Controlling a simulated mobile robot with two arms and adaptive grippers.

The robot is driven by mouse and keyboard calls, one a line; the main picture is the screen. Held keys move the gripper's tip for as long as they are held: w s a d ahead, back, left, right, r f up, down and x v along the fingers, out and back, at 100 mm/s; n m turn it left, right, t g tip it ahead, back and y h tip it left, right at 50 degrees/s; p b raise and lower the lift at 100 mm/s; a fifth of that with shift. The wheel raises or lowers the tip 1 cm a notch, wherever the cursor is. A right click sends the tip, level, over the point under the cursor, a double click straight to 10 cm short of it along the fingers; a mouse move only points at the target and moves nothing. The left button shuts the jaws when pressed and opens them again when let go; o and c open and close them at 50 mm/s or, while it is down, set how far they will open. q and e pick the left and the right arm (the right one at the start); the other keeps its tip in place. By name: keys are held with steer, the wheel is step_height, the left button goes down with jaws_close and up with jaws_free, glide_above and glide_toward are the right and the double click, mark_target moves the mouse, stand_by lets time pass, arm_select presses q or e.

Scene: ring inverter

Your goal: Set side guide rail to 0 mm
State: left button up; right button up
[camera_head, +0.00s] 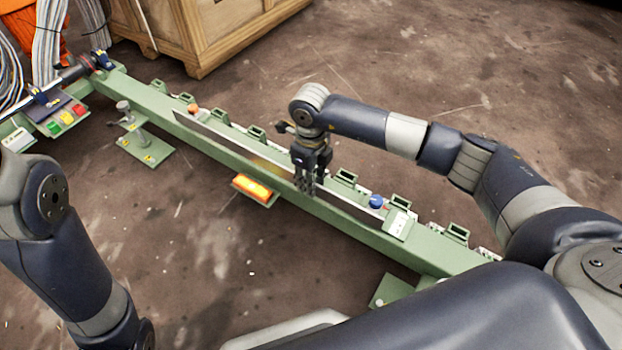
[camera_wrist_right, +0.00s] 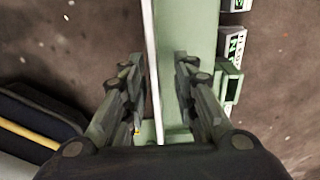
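The side guide rail (camera_head: 232,143) is a long thin metal strip standing along the green beam (camera_head: 165,102). My right gripper (camera_head: 305,188) points down over the rail near its middle. In the right wrist view the gripper (camera_wrist_right: 161,68) is open, and the rail (camera_wrist_right: 151,60) shows as a thin pale edge between its spread fingers, closer to the left finger. A gap shows on both sides, so no grip is visible. An orange knob (camera_head: 193,108) and a blue knob (camera_head: 376,201) sit by the rail. My left arm shows at the left, but its gripper is not visible.
An orange-lit box (camera_head: 254,189) is fixed to the beam's near side. A control panel with coloured buttons (camera_head: 67,118) stands at the left end. A wooden crate (camera_head: 205,35) is behind the beam. Several green brackets line the far side. Open floor lies beyond.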

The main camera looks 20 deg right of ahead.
step_height(320, 180, up, 12)
steer(key=shift+f, duration=0.15)
stand_by(0.6)
